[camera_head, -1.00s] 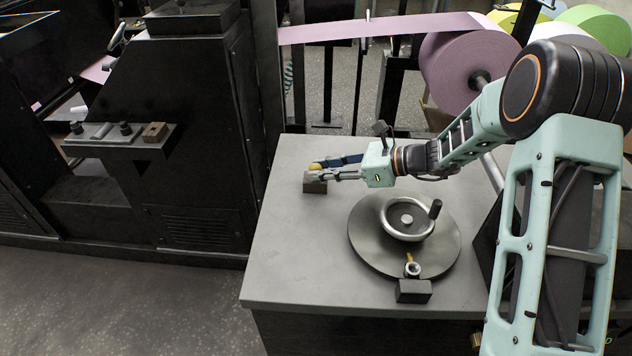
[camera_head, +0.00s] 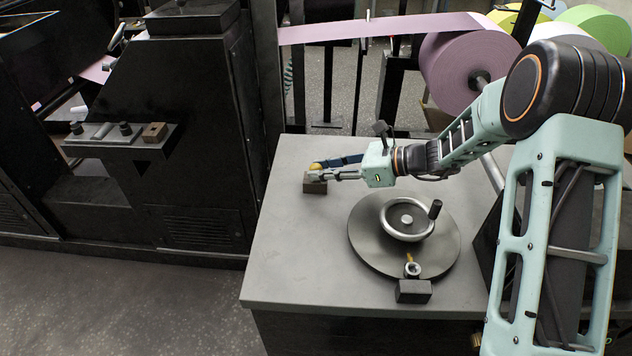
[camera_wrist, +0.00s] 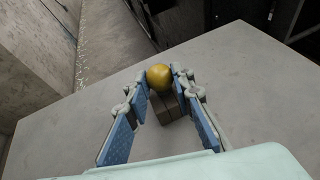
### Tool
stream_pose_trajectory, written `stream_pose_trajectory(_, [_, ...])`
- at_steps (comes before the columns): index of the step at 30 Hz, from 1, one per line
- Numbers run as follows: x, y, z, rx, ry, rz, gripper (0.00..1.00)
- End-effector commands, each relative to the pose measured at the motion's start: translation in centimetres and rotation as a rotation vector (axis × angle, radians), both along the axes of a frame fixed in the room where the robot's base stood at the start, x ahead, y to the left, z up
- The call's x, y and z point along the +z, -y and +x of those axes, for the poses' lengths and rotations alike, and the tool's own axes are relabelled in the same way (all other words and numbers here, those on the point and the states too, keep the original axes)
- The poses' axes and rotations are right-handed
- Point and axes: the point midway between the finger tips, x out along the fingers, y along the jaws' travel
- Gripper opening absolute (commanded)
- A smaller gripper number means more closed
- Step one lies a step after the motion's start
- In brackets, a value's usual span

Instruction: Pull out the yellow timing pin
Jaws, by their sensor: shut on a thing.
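The yellow pin's round knob (camera_head: 316,166) shows above a small brown block (camera_head: 315,188) near the left part of the grey table. My gripper (camera_head: 317,170) reaches in from the right and is shut on the knob. In the wrist view the yellow knob (camera_wrist: 158,76) sits between the two fingertips, with the block (camera_wrist: 168,108) just below it. The pin's shaft is hidden, so I cannot tell how deep it sits in the block.
The grey table top (camera_head: 290,260) is clear to the front left. A handwheel (camera_head: 407,217) on a dark disc stands right of the block, with a small black block (camera_head: 413,291) in front. A dark machine (camera_head: 190,140) stands left, and a pink roll (camera_head: 468,72) is behind.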

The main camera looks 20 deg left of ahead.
Motion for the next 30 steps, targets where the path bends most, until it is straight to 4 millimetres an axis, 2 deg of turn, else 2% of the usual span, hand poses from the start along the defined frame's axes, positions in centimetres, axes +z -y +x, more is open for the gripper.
stream_pose_trajectory(30, [0.77,-0.03,0.00,0.000,0.001,0.000,0.00])
